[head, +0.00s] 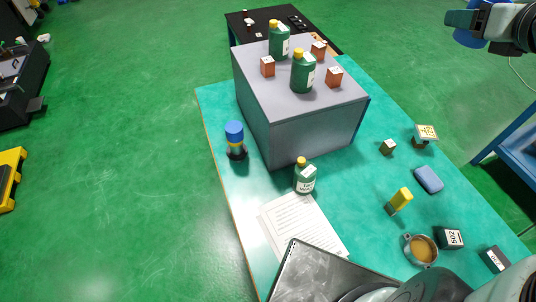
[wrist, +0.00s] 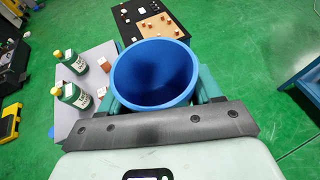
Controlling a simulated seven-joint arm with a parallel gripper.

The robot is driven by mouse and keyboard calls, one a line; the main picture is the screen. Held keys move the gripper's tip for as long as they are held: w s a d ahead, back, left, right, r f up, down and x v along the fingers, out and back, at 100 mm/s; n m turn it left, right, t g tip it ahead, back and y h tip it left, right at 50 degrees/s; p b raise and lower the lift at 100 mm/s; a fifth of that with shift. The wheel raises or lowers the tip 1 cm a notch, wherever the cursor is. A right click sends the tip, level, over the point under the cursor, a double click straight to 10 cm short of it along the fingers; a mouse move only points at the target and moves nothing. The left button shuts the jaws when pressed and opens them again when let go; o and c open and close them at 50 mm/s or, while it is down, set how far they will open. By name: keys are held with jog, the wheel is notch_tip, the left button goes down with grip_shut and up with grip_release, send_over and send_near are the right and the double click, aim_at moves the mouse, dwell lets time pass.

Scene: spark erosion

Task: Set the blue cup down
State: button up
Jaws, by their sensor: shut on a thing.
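The blue cup (wrist: 152,75) is held between the teal fingers of my gripper (wrist: 155,92) in the wrist view, its open mouth facing the camera. The inside looks dark blue and empty. In the head view my gripper (head: 482,22) is at the top right edge, held up in the air, with a blue part of the cup (head: 459,18) showing beside it. The cup is apart from every surface. The teal table (head: 357,198) lies lower and to the left of it.
A grey box (head: 310,130) on the table carries green bottles (head: 303,74) and small orange-brown blocks (head: 334,77). A blue-topped item (head: 234,133), papers (head: 300,225), a cup of brown liquid (head: 421,250) and a blue block (head: 429,179) occupy the table. Bare patches lie between them.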

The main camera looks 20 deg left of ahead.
jog(key=shift+m+t+h, duration=0.4)
jog(key=shift+m+h, duration=0.4)
jog(key=shift+h, duration=0.1)
jog(key=r, duration=0.2)
jog(key=s+a+r, duration=0.1)
jog(key=r, duration=0.1)
jog(key=s+r, duration=0.1)
jog(key=r, duration=0.2)
jog(key=shift+a, duration=0.25)
jog(key=shift+s+a, duration=0.25)
jog(key=a+f+n+g+y, duration=0.2)
jog(key=a+f+n+y, duration=0.1)
jog(key=a+f, duration=0.4)
jog(key=n+g+y, duration=0.6)
jog(key=n+g, duration=0.5)
send_over(250, 196)
notch_tip(250, 196, down, 30)
jog(key=r, duration=0.1)
notch_tip(250, 196, down, 11)
jog(key=shift+f, duration=0.2)
jog(key=shift+f, duration=0.1)
